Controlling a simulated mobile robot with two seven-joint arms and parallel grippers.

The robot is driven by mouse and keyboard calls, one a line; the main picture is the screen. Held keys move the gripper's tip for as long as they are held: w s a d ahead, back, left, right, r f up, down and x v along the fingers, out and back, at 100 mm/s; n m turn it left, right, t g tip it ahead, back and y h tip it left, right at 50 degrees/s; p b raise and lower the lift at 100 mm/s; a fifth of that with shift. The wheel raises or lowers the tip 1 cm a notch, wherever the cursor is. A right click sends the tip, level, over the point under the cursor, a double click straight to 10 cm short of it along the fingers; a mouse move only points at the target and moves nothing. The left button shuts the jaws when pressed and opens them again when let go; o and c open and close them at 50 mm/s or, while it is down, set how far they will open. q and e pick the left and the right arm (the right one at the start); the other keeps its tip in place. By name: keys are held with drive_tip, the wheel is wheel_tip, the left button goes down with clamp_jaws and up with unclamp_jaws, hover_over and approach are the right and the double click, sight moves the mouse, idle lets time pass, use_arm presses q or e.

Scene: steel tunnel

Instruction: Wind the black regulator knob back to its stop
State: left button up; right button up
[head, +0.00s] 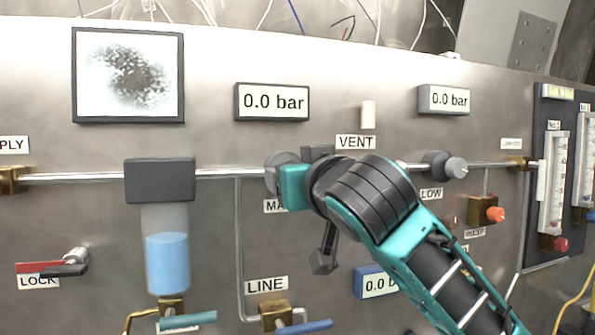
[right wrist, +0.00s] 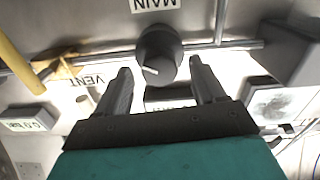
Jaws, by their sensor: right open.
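The dark round regulator knob (right wrist: 160,55), with a white index mark on its face, sits by the MAIN label in the right wrist view. In the head view its grey rounded side (head: 280,172) shows left of my right gripper, which hides much of it. My right gripper (right wrist: 161,68) is open, with one fingertip on each side of the knob and a visible gap on both sides. I cannot tell how deep the fingers reach along it. A second dark knob (head: 445,165) stands on the pipe above the LOW label. My left gripper is not in view.
Two displays, upper left (head: 272,102) and upper right (head: 444,100), read 0.0 bar. A blue-filled cylinder (head: 167,262), a red-handled LOCK valve (head: 52,267) and an orange knob (head: 494,214) project from the steel panel. My right arm covers the lower middle.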

drive_tip(key=shift+w, duration=0.2)
drive_tip(key=shift+c, duration=0.4)
drive_tip(key=c, duration=1)
